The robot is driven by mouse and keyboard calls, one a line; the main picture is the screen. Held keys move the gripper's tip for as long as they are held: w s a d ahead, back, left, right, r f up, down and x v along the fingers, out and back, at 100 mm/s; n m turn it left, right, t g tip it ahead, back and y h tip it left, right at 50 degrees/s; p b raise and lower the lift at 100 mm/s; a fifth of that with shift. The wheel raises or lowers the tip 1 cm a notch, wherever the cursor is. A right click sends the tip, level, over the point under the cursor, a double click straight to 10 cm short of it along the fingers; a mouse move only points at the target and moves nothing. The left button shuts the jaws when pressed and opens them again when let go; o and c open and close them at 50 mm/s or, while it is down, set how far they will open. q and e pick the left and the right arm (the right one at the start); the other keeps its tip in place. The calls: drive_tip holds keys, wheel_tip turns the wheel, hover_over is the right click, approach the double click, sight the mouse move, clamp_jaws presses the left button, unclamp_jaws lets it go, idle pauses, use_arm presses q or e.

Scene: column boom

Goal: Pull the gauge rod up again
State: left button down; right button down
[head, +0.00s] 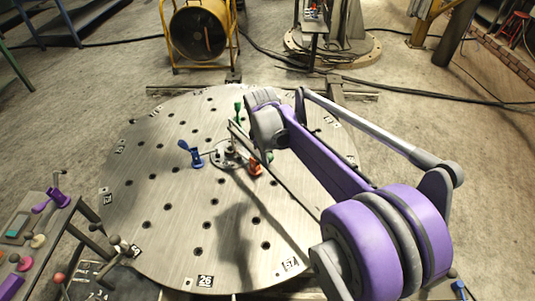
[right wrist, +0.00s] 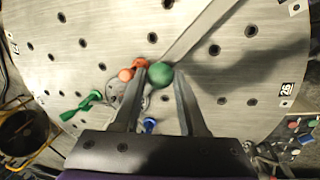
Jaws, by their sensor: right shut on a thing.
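The round steel plate (head: 170,215) has a small hub (head: 226,155) at its middle. My right gripper (head: 250,146) is low over the hub, its fingers partly hidden by my arm. In the right wrist view a green ball knob (right wrist: 160,74) sits between the fingertips of the right gripper (right wrist: 162,82). It looks like the top of the gauge rod, and the gripper is shut on it. The rod below the knob is hidden. A long grey bar (right wrist: 203,30) runs past the knob. My left gripper is not in view.
Blue (head: 194,155), green (head: 239,112) and orange (head: 255,169) handles stand close around the hub. A side bench (head: 40,240) with coloured knobs is at the left. A yellow-framed fan (head: 198,32) stands behind the plate. The plate's front left is clear.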

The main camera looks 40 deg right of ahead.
idle(0.4)
